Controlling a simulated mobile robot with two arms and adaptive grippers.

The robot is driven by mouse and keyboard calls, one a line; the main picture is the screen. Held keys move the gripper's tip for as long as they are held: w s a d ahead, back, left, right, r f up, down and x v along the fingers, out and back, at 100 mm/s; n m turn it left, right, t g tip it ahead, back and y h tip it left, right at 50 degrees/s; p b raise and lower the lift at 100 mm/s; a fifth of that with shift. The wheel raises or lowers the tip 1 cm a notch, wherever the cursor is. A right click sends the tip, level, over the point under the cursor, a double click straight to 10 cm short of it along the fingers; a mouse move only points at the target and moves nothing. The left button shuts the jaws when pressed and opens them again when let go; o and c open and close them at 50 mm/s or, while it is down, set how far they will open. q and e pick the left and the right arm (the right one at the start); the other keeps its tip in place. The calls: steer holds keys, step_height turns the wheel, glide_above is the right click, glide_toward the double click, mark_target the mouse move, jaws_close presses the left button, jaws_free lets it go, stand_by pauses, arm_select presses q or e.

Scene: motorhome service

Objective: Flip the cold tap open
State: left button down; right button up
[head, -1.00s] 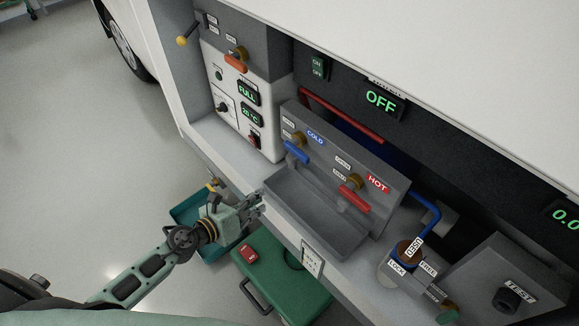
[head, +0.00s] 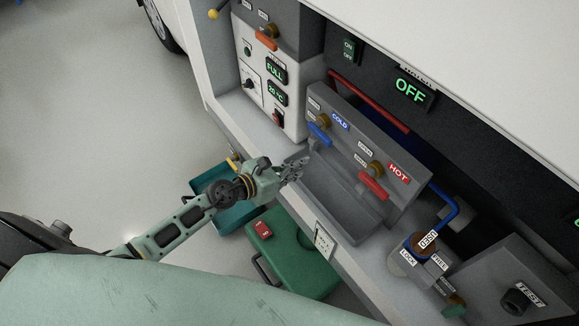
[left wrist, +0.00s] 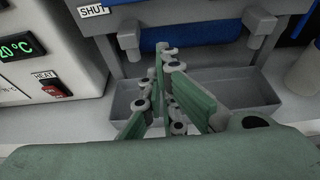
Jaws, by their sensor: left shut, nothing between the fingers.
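The cold tap has a blue lever (head: 319,134) on a brass body (head: 323,121), beside the blue COLD label (head: 340,122) on the grey panel. The lever points down and to the right in the head view. In the left wrist view, a wide blue bar (left wrist: 195,37), seemingly this lever, lies behind the fingertips. My left gripper (head: 297,167) is shut and empty, over the near left end of the grey basin and below the lever. In the head view it is apart from the lever. My right gripper is not in view.
The hot tap's red lever (head: 373,185) is to the right on the same panel. The grey basin (head: 350,230) lies below both taps. A white control box (head: 262,95) stands to the left. A green case (head: 295,262) and a teal crate (head: 212,182) are on the floor.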

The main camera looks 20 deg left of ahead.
mark_target(322, 132)
arm_select(q)
steer(key=w+d+p, duration=0.1)
steer(key=w+r+p, duration=0.1)
steer(key=w+d+r+p, duration=0.1)
steer(key=w, duration=0.1)
steer(key=shift+d+r, duration=0.15)
steer(key=shift+d, duration=0.2)
stand_by(0.3)
